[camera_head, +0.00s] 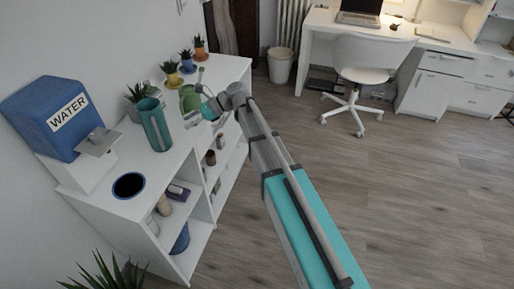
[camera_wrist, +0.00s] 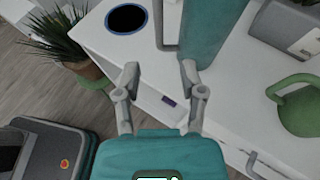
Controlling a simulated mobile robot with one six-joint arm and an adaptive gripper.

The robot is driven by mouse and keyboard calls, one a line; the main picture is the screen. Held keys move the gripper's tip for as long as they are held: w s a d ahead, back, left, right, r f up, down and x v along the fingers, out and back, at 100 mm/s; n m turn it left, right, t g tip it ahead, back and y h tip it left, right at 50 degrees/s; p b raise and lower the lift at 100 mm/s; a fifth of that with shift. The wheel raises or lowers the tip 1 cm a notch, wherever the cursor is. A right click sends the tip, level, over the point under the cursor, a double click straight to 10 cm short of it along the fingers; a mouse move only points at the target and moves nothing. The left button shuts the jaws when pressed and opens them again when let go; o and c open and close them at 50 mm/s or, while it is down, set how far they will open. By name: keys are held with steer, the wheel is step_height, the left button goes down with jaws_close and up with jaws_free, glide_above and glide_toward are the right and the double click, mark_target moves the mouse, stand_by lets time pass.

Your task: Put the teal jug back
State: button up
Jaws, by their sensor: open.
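The teal jug (camera_head: 157,128) stands upright on the white shelf top in the head view, right of the water dispenser. It also shows in the wrist view (camera_wrist: 212,28), cut off by the top edge, with its handle (camera_wrist: 166,25) on the left side. My gripper (camera_head: 194,117) is just right of the jug in the head view. In the wrist view my gripper (camera_wrist: 161,80) is open and empty, its two fingers spread. The handle lies beyond the gap between the fingertips, and the right fingertip is near the jug's lower body. Contact cannot be told.
A blue water dispenser (camera_head: 60,115) and a dark round opening with a blue rim (camera_head: 128,185) are on the shelf top (camera_head: 95,200). A green watering can (camera_head: 188,98) and several potted plants stand farther back. A floor plant (camera_wrist: 60,35) is beside the shelf. Open floor lies right.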

steer(key=s+d+f+n+t+h, duration=0.1)
steer(key=s+d+f+n+h, duration=0.3)
steer(key=d, duration=0.7)
steer(key=s+d+f+n+h, duration=0.3)
steer(key=s+d+n+h, duration=0.2)
steer(key=d, duration=0.6)
steer(key=s+d+f+n+t+h, duration=0.1)
steer(key=s+d+f+n+h, duration=0.3)
steer(key=d, duration=0.7)
steer(key=s+n, duration=0.2)
steer(key=shift+s+d+f+n+t, duration=0.25)
steer(key=shift+s+f+n+t, duration=0.05)
steer(key=shift+s, duration=0.1)
